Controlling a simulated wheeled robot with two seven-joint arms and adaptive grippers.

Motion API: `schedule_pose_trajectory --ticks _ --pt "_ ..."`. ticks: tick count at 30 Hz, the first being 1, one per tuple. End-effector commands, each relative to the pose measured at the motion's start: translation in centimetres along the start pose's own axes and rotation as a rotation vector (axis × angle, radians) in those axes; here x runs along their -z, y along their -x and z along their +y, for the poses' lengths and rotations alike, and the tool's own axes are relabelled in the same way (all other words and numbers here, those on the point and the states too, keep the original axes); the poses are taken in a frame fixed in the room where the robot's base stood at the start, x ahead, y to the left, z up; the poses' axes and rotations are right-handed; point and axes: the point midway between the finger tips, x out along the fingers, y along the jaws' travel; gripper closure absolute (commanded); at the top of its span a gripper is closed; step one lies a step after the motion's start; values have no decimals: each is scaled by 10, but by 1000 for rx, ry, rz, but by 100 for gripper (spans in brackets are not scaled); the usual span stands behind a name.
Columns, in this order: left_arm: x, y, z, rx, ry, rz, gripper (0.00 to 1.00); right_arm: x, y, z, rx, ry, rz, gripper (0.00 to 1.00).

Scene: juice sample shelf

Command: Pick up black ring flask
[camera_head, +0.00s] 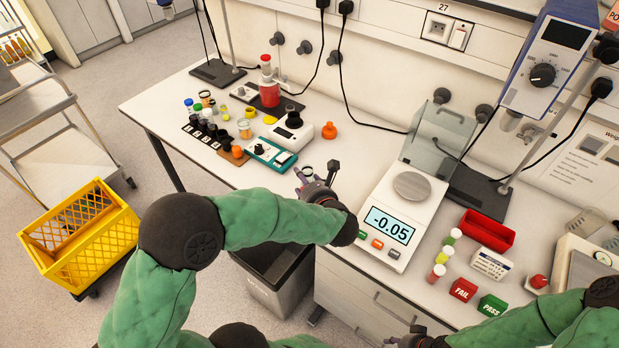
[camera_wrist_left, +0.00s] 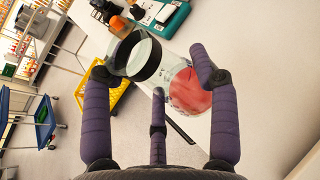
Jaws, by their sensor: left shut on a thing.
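The black ring flask (camera_wrist_left: 177,75) is clear glass with a black ring (camera_wrist_left: 151,58) around its neck end and red contents at its other end. In the left wrist view it lies tilted between the purple fingers of my left gripper (camera_wrist_left: 160,78), which is shut on it. In the head view my left gripper (camera_head: 318,186) is over the bench's front edge, left of the scale; only a small dark-rimmed part of the flask (camera_head: 305,171) shows there, the rest being hidden. My right gripper (camera_head: 412,339) is partly in view at the bottom edge; its finger state is unclear.
The scale (camera_head: 388,215) reads -0.05. A teal device (camera_head: 271,153), several small bottles and a red-filled flask (camera_head: 269,92) stand at the back left. A red tray (camera_head: 486,231) and FAIL (camera_head: 463,289) and PASS (camera_head: 492,305) blocks are at right. A yellow crate (camera_head: 82,232) stands lower left.

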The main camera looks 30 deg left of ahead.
Motion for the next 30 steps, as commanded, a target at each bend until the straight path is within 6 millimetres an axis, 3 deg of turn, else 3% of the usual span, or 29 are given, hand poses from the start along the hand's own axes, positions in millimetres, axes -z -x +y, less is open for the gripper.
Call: schedule_pose_trajectory --ticks 12,30 --pt "-5 35 30 2 3 -2 76 0 8 -3 0 0 0 60" --pt "-10 60 52 1 2 -3 76 -1 16 -6 0 0 0 60"
